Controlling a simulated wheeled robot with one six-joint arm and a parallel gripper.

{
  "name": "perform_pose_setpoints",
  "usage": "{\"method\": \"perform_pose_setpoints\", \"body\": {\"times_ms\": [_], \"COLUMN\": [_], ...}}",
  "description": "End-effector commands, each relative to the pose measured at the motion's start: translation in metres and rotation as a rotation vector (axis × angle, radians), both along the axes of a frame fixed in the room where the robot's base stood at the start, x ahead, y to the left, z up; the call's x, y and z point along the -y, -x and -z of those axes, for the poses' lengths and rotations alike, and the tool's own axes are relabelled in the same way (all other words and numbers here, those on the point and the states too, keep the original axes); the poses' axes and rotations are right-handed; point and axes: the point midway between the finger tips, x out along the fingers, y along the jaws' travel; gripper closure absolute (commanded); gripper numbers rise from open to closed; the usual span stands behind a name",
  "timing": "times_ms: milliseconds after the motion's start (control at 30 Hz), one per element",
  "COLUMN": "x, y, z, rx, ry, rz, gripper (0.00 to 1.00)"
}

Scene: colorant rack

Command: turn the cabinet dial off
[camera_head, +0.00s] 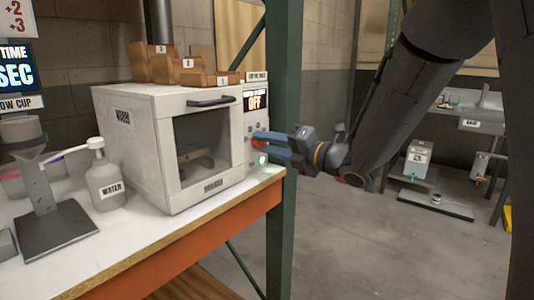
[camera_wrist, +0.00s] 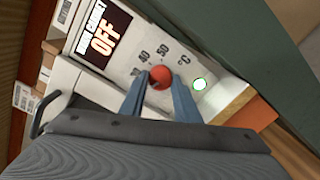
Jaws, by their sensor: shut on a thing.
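The white cabinet (camera_head: 150,150) stands on the bench with its windowed door closed. Its red dial (camera_head: 258,143) is on the control panel at the right of the door. The display (camera_head: 255,101) above the dial reads OFF, and it also reads OFF in the wrist view (camera_wrist: 103,37). My gripper (camera_head: 264,141) reaches in from the right, its blue fingers shut on the dial. In the wrist view the red dial (camera_wrist: 160,76) sits between the two fingertips (camera_wrist: 160,84), with temperature marks around it. The dial's pointer is hard to make out.
A lit green-rimmed button (camera_head: 262,160) is just below the dial. A green post (camera_head: 284,120) stands close behind my gripper. A WATER bottle (camera_head: 106,180) and a cup stand (camera_head: 45,205) are left of the cabinet. Open floor lies right.

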Motion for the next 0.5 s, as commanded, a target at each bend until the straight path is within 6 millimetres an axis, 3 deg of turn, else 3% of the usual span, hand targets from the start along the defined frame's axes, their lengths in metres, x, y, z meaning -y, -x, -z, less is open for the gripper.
{"method": "perform_pose_setpoints", "body": {"times_ms": [500], "x": [0.0004], "y": [-0.0002], "z": [0.0005], "rx": [0.047], "ry": [0.040], "rz": [0.001], "gripper": [0.94]}}
